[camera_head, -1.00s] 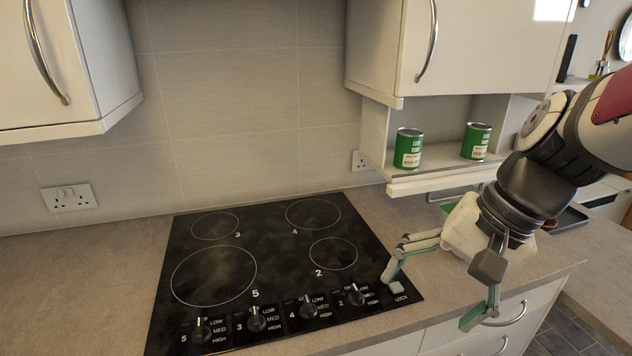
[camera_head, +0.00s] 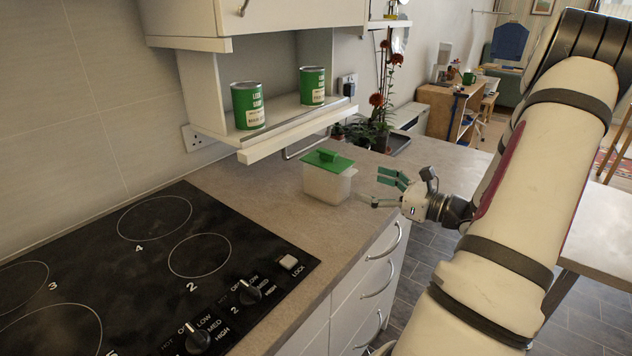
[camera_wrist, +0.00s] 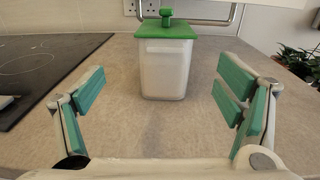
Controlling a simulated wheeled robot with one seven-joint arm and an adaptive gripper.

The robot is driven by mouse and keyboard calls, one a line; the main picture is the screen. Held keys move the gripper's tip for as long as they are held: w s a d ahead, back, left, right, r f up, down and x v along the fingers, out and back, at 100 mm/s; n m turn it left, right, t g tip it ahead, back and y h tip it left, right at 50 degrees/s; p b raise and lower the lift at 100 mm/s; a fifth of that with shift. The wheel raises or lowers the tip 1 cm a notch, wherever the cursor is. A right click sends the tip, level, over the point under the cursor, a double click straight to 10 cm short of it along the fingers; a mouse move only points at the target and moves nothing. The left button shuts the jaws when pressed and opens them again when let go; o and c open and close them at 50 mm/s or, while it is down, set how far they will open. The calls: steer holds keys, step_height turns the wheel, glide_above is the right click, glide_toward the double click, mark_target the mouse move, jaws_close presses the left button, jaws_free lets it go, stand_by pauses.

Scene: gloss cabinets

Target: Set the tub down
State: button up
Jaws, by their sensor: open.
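The tub (camera_head: 327,184) is whitish and translucent with a green lid (camera_head: 328,161) and a green knob. It stands upright on the grey worktop (camera_head: 270,205), right of the hob and below the open shelf. In the wrist view the tub (camera_wrist: 165,68) stands ahead of my gripper, centred between the fingers. My gripper (camera_head: 383,187) is open and empty, just right of the tub at the worktop's front edge. In the wrist view its green-padded fingers (camera_wrist: 165,100) are spread wide, apart from the tub.
A black hob (camera_head: 150,270) lies to the left. Two green cans, one at the left (camera_head: 248,106) and one at the right (camera_head: 312,86), stand on the shelf above. Potted plants (camera_head: 372,130) stand behind the tub. Drawers with handles (camera_head: 385,243) are below the worktop's edge.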

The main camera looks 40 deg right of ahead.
mark_target(327, 178)
steer(key=shift+w+d+f, duration=0.15)
steer(key=shift+w+d, duration=0.05)
steer(key=shift+d, duration=0.1)
steer(key=w, duration=0.4)
steer(key=w+a, duration=0.1)
steer(key=w, duration=0.3)
steer(key=w+a, duration=0.1)
steer(key=w, duration=0.4)
steer(key=c, duration=1.2)
steer(key=shift+c, duration=0.2)
steer(key=shift+r, duration=0.2)
steer(key=shift+c, duration=0.6)
